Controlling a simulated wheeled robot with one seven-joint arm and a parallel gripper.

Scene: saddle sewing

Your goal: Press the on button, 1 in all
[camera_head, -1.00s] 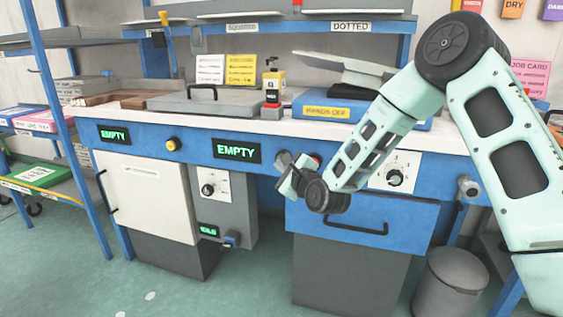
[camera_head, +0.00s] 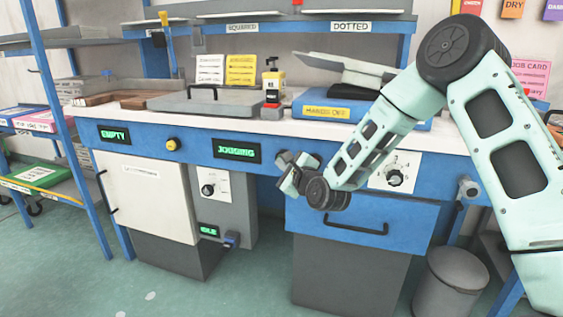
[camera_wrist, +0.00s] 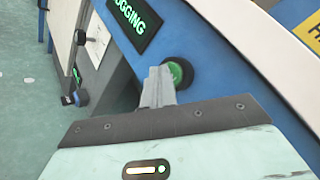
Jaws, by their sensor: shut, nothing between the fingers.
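A round green button (camera_wrist: 179,74) in a black collar sits on the blue front panel of the bench in the wrist view. My gripper (camera_wrist: 160,72) is shut and empty. Its fingertips overlap the left part of the button in that view; I cannot tell whether they touch it. In the head view my gripper (camera_head: 284,160) is at the blue panel, right of the display (camera_head: 236,149), which reads JOGGING in green. The button is mostly hidden behind my gripper and wrist there. The display also shows in the wrist view (camera_wrist: 137,17).
A yellow button (camera_head: 172,144) and a second display (camera_head: 114,135) reading EMPTY are farther left on the panel. A knob plate (camera_head: 393,173) is to the right. A blue drawer (camera_head: 365,219) lies below my wrist. The blue HANDS OFF block (camera_head: 340,110) stands on the worktop above.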

